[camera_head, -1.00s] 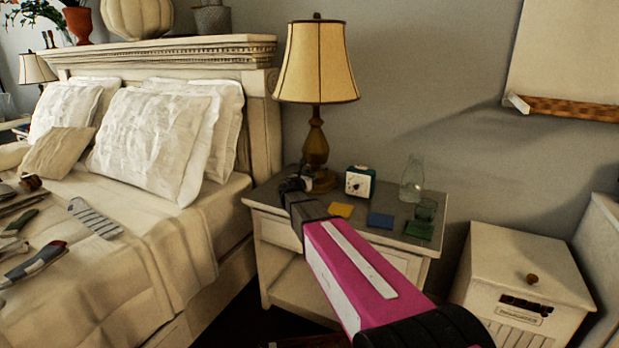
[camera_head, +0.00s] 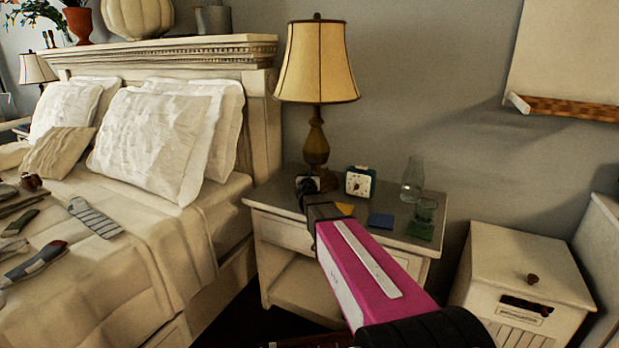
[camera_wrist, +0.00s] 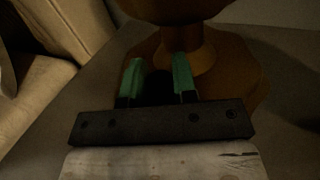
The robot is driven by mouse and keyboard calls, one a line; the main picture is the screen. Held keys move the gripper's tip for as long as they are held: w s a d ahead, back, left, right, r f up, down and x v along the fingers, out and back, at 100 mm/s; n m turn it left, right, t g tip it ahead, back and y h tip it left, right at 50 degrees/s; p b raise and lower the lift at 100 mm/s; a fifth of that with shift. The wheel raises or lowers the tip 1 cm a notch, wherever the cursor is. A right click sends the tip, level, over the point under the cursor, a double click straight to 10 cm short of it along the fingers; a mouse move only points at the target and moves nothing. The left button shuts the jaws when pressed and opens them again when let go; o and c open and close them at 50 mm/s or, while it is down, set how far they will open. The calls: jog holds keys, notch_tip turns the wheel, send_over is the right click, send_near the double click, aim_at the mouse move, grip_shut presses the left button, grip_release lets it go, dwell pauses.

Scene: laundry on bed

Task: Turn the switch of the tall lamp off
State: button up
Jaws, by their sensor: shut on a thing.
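The tall lamp (camera_head: 316,62) has a cream shade and a brown turned base and stands at the back of the nightstand. Its shade looks bright. My gripper (camera_head: 307,184) is at the front of the lamp's foot, low over the nightstand top. In the wrist view, my gripper's green fingertips (camera_wrist: 158,76) point at the brown lamp base (camera_wrist: 215,70) and stand a little apart, with a small dark thing between them. This is the lamp switch, as far as its place shows; its shape and setting are hidden in the dark.
On the nightstand (camera_head: 275,203), a small clock (camera_head: 360,182), a glass bottle (camera_head: 413,180), a green glass (camera_head: 427,209) and coloured square pads lie right of the lamp. The bed (camera_head: 150,235) is at left and a white hamper (camera_head: 525,270) at right.

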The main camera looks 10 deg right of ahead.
dwell(0.3)
jog(key=o, duration=0.9)
jog(key=v, duration=1)
jog(key=shift+s, duration=0.4)
